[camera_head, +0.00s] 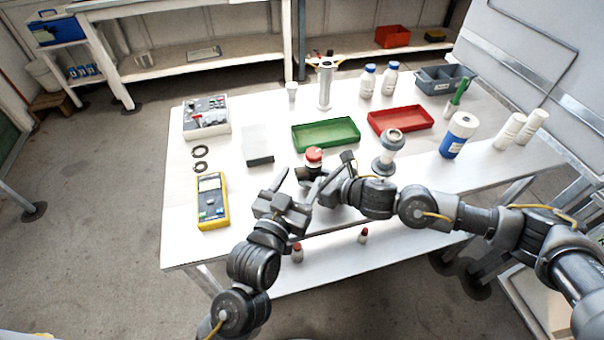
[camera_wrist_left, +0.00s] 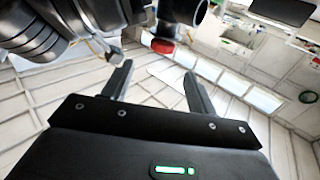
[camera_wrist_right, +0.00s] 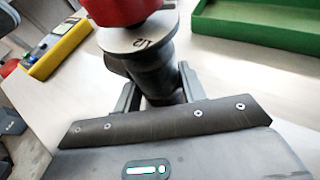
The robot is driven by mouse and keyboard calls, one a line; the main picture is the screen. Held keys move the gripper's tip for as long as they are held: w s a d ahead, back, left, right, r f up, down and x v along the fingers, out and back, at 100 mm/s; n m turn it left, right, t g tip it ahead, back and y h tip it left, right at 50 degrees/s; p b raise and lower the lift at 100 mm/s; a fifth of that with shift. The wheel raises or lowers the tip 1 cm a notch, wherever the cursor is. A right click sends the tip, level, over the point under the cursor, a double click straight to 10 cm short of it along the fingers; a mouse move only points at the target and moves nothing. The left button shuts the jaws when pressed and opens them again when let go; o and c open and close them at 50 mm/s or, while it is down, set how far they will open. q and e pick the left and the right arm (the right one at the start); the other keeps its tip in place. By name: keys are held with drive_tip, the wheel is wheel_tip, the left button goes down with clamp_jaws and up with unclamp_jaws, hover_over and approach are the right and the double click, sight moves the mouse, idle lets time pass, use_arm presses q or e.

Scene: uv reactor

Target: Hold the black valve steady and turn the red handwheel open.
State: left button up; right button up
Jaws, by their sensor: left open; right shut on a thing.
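The black valve (camera_head: 313,171) with its red handwheel (camera_head: 314,153) on top is near the table's front edge, in front of the green tray. My right gripper (camera_wrist_right: 158,80) is shut on the black valve's body (camera_wrist_right: 155,70). In the right wrist view the red handwheel (camera_wrist_right: 122,8) sits above a round marked disc, cut off by the top edge. My left gripper (camera_head: 292,182) is open and empty, just left of the valve. In the left wrist view the red handwheel (camera_wrist_left: 162,46) shows beyond the open fingers (camera_wrist_left: 157,72), apart from them.
A green tray (camera_head: 298,139) and red tray (camera_head: 375,128) lie behind the valve. A yellow multimeter (camera_head: 211,201) lies left, and a clear block with a black base (camera_head: 259,160) stands near. A flanged grey part (camera_head: 377,166) stands close to my right arm. Two small red-topped items sit below the front edge.

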sight(314, 152)
use_arm(q)
drive_tip(key=w+d+r+m+g+h, duration=0.2)
drive_tip(key=w+r+m+g+h, duration=0.45)
drive_tip(key=m+h, duration=0.6)
drive_tip(key=f+g, duration=0.1)
drive_tip(key=w+f+m+g, duration=0.1)
drive_tip(key=f+g, duration=0.1)
drive_tip(key=f+m+g, duration=0.1)
drive_tip(key=g, duration=0.1)
drive_tip(key=shift+w+a+f+g, duration=0.15)
drive_tip(key=shift+w+a+g, duration=0.15)
drive_tip(key=shift+a, duration=0.1)
drive_tip(key=a+f+n+g+y, duration=0.1)
drive_tip(key=a+f+g, duration=0.2)
drive_tip(key=a+g, duration=0.25)
drive_tip(key=shift+t, duration=0.5)
drive_tip(key=shift+w+d, duration=0.2)
drive_tip(key=shift+d, duration=1.05)
drive_tip(key=shift+w+d, duration=0.15)
drive_tip(key=shift+d, duration=1.05)
drive_tip(key=shift+w+d, duration=0.2)
drive_tip(key=shift+d, duration=1.05)
drive_tip(key=shift+c, duration=0.2)
drive_tip(key=c, duration=0.9)
drive_tip(key=shift+n, duration=0.25)
drive_tip(key=shift+c, duration=0.2)
